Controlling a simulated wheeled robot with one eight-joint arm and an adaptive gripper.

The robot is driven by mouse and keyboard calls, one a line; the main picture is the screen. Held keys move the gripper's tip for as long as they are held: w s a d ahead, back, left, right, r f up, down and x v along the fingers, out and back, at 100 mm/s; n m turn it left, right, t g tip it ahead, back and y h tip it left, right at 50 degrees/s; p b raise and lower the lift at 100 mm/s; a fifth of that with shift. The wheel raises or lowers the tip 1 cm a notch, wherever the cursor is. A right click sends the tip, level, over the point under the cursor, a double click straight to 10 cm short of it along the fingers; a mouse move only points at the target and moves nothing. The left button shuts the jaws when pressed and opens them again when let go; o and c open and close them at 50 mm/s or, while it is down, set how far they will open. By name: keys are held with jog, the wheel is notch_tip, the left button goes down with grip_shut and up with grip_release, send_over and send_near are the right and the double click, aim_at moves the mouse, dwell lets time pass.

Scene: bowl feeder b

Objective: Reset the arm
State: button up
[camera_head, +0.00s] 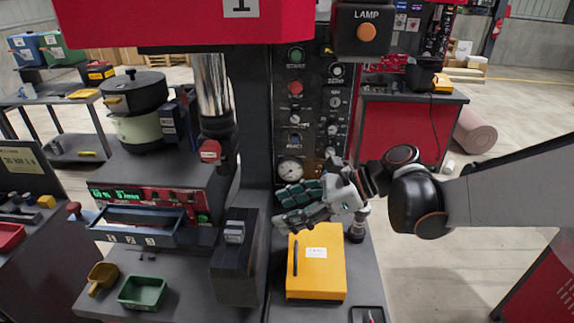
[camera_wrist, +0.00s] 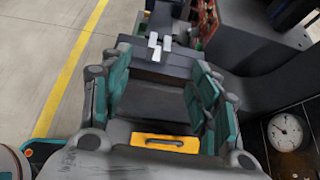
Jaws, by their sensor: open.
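My gripper (camera_head: 280,206) hangs in front of the machine's control panel (camera_head: 304,110), above and slightly left of the yellow box (camera_head: 331,268). Its teal-padded fingers point left in the head view. In the wrist view my gripper (camera_wrist: 160,92) has its two fingers spread wide apart with nothing between them. The yellow box (camera_wrist: 165,142) shows at the bottom of the wrist view, below the gripper. My arm reaches in from the right side of the head view.
A pressure gauge (camera_head: 290,169) sits on the panel close to the gripper. A dark block (camera_head: 234,262) stands left of the yellow box. A green bin (camera_head: 142,291) and a yellow scoop (camera_head: 102,277) lie farther left. Open floor (camera_head: 440,275) shows on the right.

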jog(key=w+r+m+t+y, duration=0.1)
jog(key=w+r+m+t, duration=0.3)
jog(key=r, duration=0.3)
jog(key=w+r+m+t+y, duration=0.1)
jog(key=w+r+m+t, duration=0.2)
jog(key=r+m+t, duration=0.3)
jog(key=w+d+r+m+t+h+b, duration=0.1)
jog(key=d+r+m+t+h, duration=0.35)
jog(key=d+m, duration=0.35)
jog(key=w+d+r+m+t+h, duration=0.1)
jog(key=d+r+m+t+h, duration=0.35)
jog(key=m, duration=0.65)
jog(key=s+d+f+m+g+h, duration=0.6)
jog(key=s+d+f+m+h, duration=0.35)
jog(key=m, duration=0.65)
jog(key=s+a+f+m+g+y+b, duration=0.1)
jog(key=s+a+f+m+g+y, duration=0.2)
jog(key=s+f+m+g, duration=0.3)
jog(key=s+f+m+y, duration=0.1)
jog(key=s+f, duration=0.4)
jog(key=f, duration=0.4)
jog(key=shift+s+m+g, duration=0.15)
jog(key=shift+m+g, duration=0.15)
jog(key=shift+a, duration=0.1)
